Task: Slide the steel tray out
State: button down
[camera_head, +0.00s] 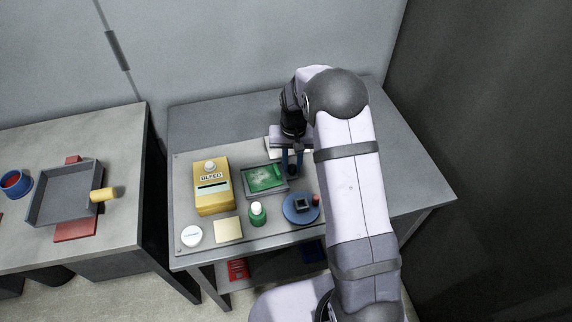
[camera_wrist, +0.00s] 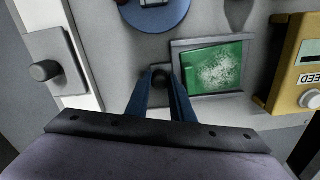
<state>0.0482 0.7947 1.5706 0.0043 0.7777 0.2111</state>
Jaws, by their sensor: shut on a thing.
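A small steel tray (camera_head: 268,192) with a raised rim lies on the grey panel of the right bench. A green piece (camera_head: 262,178) with pale speckles fills it. In the wrist view the tray's rim (camera_wrist: 210,42) and the speckled green piece (camera_wrist: 213,68) show clearly. My gripper (camera_head: 291,168) is at the tray's right side in the head view.
A yellow box marked BLEED (camera_head: 213,188) stands left of the tray. A green bottle (camera_head: 257,213) and a blue disc (camera_head: 300,208) are in front. A larger grey pan (camera_head: 65,190) sits on the left bench.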

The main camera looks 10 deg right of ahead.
jog(key=shift+d, duration=0.25)
jog(key=c, duration=1.8)
grip_release()
jog(key=shift+d, duration=0.1)
jog(key=shift+w+r+b, duration=0.1)
jog(key=shift+r+b, duration=0.2)
jog(key=shift+r, duration=0.25)
jog(key=shift+r+b, duration=0.95)
jog(key=shift+r, duration=2.2)
